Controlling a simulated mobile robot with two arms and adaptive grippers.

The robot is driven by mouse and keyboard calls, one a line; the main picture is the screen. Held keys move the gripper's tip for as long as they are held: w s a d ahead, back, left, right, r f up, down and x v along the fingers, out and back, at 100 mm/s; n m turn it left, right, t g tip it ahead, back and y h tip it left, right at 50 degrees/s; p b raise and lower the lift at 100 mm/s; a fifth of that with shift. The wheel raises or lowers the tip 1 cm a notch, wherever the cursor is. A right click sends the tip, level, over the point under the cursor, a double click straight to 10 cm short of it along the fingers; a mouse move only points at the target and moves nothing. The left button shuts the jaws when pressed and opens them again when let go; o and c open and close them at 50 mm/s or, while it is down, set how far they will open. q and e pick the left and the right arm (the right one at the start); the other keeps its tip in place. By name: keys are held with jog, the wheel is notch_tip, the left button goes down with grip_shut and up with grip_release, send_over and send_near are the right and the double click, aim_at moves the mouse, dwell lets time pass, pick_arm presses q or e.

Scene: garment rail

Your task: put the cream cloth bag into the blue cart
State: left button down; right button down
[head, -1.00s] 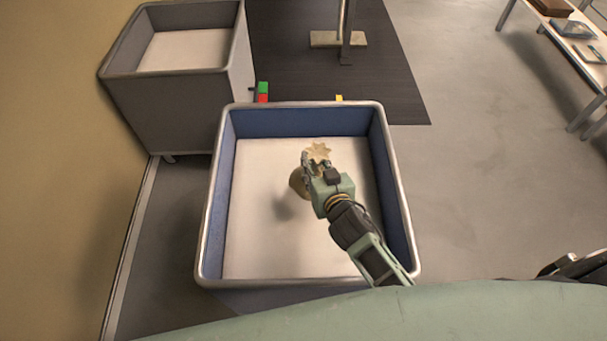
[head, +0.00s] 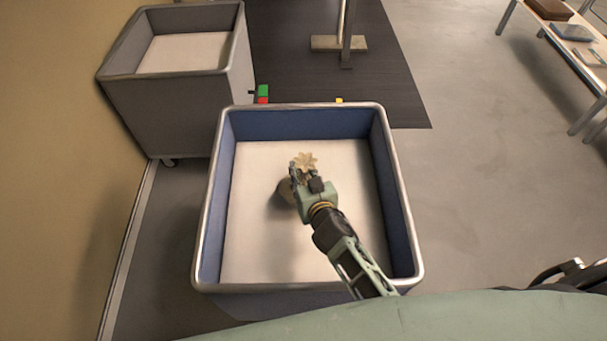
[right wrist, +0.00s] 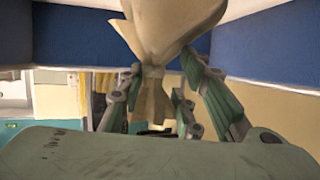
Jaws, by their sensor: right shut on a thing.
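The cream cloth bag (head: 305,160) shows its gathered, frilled top in the head view, with part of its body behind my right gripper. My right gripper (head: 302,178) is shut on the bag's neck. In the right wrist view the bag (right wrist: 165,28) is pinched between the fingers of the gripper (right wrist: 163,75), its full body toward the picture's top. The blue cart (head: 395,205) has blue inner walls and a pale floor. The bag appears over the middle of the cart's opening; its exact height above the floor is unclear. My left gripper is out of view.
A grey cart (head: 160,110) stands at the back left beside the wall. A dark mat (head: 385,90) with a rail foot (head: 340,44) lies behind the blue cart. A table (head: 553,32) with items stands at the upper right. The cart's floor looks empty.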

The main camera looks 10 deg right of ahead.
jog(key=c, duration=1.3)
grip_release()
jog(key=shift+o, duration=0.2)
jog(key=shift+r, duration=0.15)
jog(key=p+v, duration=0.1)
jog(key=v, duration=1.1)
jog(key=shift+a, duration=0.1)
